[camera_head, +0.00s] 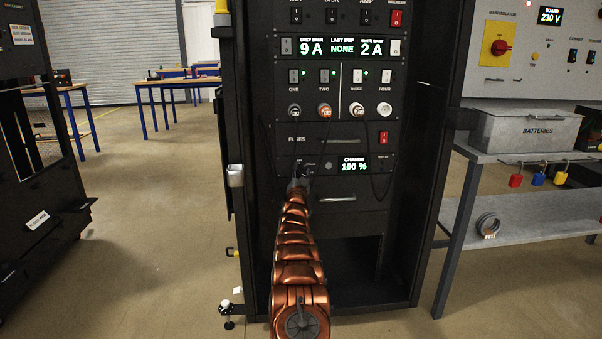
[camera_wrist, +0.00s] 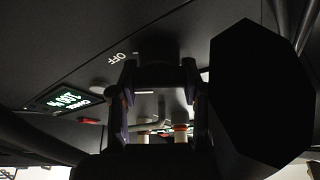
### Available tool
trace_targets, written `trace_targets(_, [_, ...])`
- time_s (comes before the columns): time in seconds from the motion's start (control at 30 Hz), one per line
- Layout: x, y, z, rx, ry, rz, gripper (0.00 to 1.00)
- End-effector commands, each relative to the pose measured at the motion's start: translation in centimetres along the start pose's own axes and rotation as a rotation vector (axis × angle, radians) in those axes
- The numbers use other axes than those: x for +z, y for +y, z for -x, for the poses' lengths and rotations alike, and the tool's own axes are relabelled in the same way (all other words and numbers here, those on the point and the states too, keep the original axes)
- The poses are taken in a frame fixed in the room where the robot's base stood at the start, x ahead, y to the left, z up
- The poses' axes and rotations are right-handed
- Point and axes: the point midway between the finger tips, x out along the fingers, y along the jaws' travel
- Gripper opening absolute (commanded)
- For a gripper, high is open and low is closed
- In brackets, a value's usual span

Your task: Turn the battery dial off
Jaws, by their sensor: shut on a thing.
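The battery dial (camera_wrist: 158,50) is a dark round knob on the black battery panel, beside a white OFF mark (camera_wrist: 118,57) in the wrist view. My gripper (camera_wrist: 160,72) is shut on the dial, with one finger on each side of it. In the head view my gripper (camera_head: 297,184) is at the panel, left of the CHARGE display (camera_head: 353,164), which reads 100 %. The dial is mostly hidden there by my gripper and arm. Its exact pointing direction is too dark to tell. The display also shows inverted in the wrist view (camera_wrist: 68,101).
Above the battery panel is the FUSES panel with a red switch (camera_head: 384,137), then several sockets with plugs and cables. A drawer handle (camera_head: 336,199) is just below. A loose black cable hangs right of my gripper. A workbench (camera_head: 525,163) stands to the right.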

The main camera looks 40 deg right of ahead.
Motion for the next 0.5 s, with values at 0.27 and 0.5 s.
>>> trace_targets(0.27, [0.06, -0.03, 0.02, 0.000, -0.001, -0.002, 0.12])
trace_targets(0.5, [0.03, -0.02, 0.01, 0.000, 0.000, -0.001, 0.71])
